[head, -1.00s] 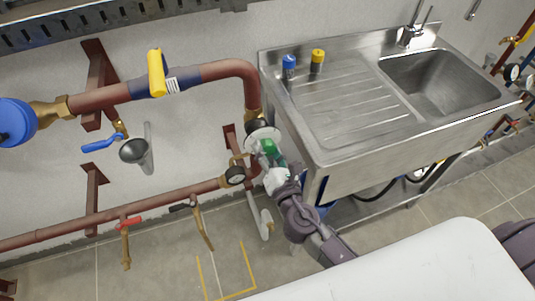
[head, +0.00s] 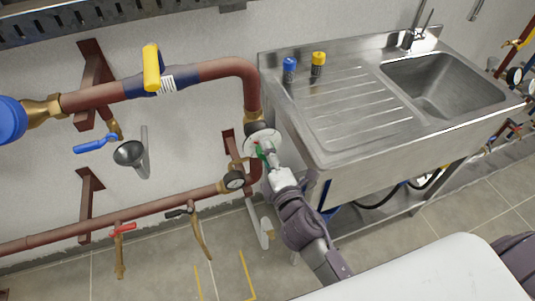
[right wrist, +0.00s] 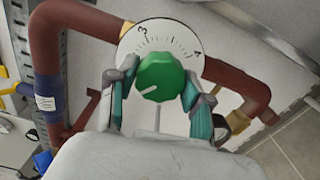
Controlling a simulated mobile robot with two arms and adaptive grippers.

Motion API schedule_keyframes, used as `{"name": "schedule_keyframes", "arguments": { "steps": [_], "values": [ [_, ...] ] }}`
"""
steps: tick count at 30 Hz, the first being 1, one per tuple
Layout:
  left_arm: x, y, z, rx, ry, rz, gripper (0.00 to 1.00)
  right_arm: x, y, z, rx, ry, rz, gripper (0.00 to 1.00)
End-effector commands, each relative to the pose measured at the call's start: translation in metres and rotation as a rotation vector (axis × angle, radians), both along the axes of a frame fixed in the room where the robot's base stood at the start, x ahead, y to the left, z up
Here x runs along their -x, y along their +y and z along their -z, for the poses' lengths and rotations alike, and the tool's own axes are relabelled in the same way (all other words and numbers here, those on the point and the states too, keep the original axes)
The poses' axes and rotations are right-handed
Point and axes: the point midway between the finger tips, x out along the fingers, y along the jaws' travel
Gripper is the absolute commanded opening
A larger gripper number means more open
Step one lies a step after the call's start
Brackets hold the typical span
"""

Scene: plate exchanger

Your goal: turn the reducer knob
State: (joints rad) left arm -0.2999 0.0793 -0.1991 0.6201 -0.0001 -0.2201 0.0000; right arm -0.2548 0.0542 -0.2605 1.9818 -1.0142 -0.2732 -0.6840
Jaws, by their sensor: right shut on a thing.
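The reducer knob (right wrist: 160,76) is green and round, with a pale pointer line on its face. It sits in front of a white dial plate (right wrist: 180,38) with tick marks and the digits 3 and 4. In the right wrist view my right gripper (right wrist: 158,86) has one finger on each side of the knob, shut on it. In the head view the right gripper (head: 268,160) reaches the white dial (head: 262,138) on the pipe, and it hides much of the knob. My left gripper is not in view.
Red-brown pipes (head: 190,78) run along the wall, with a yellow valve handle (head: 151,67). A steel sink unit (head: 350,160) stands close to the right of my arm.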

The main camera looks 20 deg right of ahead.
Motion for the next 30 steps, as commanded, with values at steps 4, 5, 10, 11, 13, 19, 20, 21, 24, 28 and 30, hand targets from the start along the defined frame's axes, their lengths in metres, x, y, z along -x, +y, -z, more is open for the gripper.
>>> {"name": "schedule_keyframes", "arguments": {
  "steps": [4,5,10,11,13,19,20,21,24,28,30],
  "values": [
    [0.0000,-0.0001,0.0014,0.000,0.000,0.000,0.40,0.0005,-0.0001,0.0016,-0.056,0.005,0.001,0.15],
    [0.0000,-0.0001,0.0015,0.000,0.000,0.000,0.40,0.0005,-0.0001,0.0016,-0.064,0.005,0.001,0.15],
    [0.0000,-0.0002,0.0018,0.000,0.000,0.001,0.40,0.0005,-0.0001,0.0016,-0.091,0.007,0.001,0.15],
    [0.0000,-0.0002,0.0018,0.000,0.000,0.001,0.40,0.0005,-0.0001,0.0016,-0.093,0.007,0.001,0.15],
    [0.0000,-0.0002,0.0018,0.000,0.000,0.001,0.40,0.0005,-0.0001,0.0016,-0.097,0.007,0.001,0.15],
    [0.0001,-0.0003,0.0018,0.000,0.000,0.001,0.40,0.0005,-0.0001,0.0017,-0.097,0.007,0.001,0.15],
    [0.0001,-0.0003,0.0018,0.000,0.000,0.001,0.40,0.0005,-0.0001,0.0017,-0.097,0.007,0.001,0.15],
    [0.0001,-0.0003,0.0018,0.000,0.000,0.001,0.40,0.0005,-0.0001,0.0017,-0.097,0.007,0.001,0.15],
    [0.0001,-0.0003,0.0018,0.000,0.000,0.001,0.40,0.0005,-0.0001,0.0018,-0.096,0.007,0.001,0.57],
    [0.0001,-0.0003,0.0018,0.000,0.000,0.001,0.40,0.0004,0.0000,0.0014,-0.096,0.006,0.000,0.75],
    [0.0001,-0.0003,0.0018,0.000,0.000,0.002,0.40,0.0003,0.0000,0.0011,-0.096,0.006,0.000,0.75]
  ]
}}
